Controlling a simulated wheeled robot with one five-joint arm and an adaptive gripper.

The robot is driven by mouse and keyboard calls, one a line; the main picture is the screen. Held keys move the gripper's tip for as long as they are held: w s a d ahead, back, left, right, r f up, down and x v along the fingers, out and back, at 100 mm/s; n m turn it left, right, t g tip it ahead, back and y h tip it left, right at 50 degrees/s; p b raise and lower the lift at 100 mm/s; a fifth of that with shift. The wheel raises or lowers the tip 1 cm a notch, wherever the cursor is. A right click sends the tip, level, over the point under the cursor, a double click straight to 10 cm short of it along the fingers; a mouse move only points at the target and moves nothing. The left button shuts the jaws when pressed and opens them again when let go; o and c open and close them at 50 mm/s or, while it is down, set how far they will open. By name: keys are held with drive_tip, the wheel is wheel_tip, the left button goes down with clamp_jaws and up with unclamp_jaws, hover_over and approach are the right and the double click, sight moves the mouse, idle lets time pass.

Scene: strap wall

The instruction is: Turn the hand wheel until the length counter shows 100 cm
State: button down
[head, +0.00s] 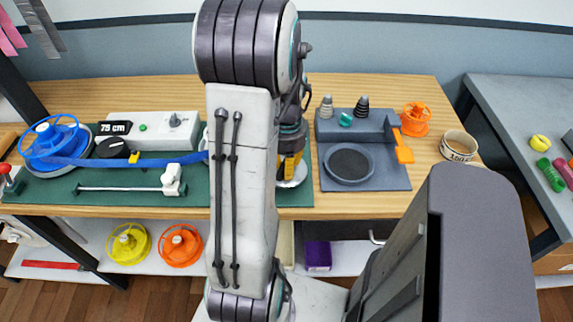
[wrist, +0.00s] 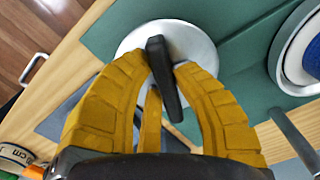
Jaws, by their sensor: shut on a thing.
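The hand wheel is a pale disc with a dark crank handle (wrist: 162,75), on the green mat. In the wrist view its disc (wrist: 195,45) shows beyond my yellow fingers; in the head view only a bit of its rim (head: 296,182) shows beside my arm. My gripper (wrist: 168,70) is shut on the handle, with fingers on both sides of it. In the head view my gripper (head: 291,166) is partly hidden by my arm. The length counter (head: 115,128) reads 75 cm. A blue strap (head: 140,160) runs from the blue reel (head: 53,142) rightward behind my arm.
A grey stand (head: 365,165) with a round recess is right of the wheel. An orange reel (head: 416,119) and a tape roll (head: 459,147) lie farther right. Yellow (head: 128,243) and orange reels (head: 180,245) sit on the shelf below. A metal rod (head: 120,188) lies along the mat's front.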

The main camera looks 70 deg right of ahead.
drive_tip(key=shift+w+a+m+b, duration=0.15)
drive_tip(key=shift+m+b, duration=0.5)
drive_tip(key=shift+m, duration=2.15)
drive_tip(key=c, duration=1)
unclamp_jaws()
drive_tip(key=shift+r, duration=0.1)
drive_tip(key=shift+r, duration=5.9)
